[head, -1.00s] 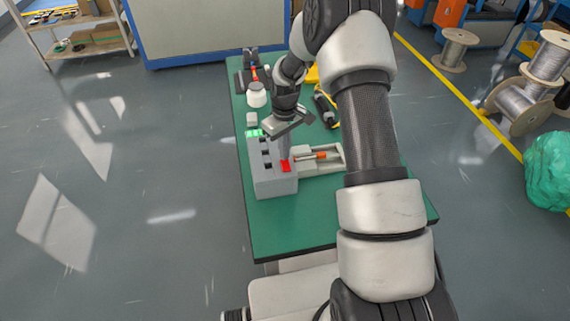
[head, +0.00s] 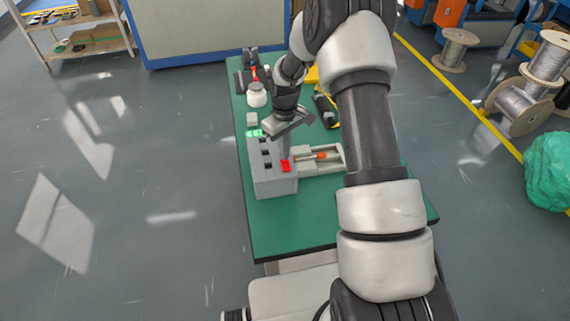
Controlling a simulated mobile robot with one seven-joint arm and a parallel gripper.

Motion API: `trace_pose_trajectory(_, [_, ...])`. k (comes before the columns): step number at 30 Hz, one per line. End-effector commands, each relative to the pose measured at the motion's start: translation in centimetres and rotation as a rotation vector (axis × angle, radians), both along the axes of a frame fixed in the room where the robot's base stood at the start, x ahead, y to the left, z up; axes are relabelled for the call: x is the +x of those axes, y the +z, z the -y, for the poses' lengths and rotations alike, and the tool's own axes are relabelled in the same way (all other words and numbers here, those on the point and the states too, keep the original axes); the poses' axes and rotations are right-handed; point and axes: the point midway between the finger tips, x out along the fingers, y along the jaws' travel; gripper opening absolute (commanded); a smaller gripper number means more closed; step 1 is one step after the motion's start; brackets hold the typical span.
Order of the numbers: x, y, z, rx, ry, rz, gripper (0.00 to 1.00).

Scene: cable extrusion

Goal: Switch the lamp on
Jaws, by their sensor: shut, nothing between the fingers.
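A grey box (head: 273,184) with several dark slots in its top stands on the green table. A red piece (head: 286,166) is at the right of its top. A small bright green patch (head: 255,133) shows at the box's far end. I cannot tell which part is the lamp or its switch.
A pale fixture with an orange part (head: 321,155) sits right of the box. A white round container (head: 257,95), a small grey block (head: 252,118) and a black and yellow tool (head: 325,108) lie farther back. The table's near left (head: 275,225) is clear.

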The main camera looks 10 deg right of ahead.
Motion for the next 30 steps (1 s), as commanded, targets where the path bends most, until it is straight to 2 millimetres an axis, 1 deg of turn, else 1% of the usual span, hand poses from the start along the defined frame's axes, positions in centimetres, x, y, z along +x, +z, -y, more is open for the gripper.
trace_pose_trajectory(14, [0.0,-0.12,0.0,0.0,0.0,0.0,0.0])
trace_pose_trajectory(30, [0.0,-0.95,0.0,0.0,0.0,0.0,0.0])
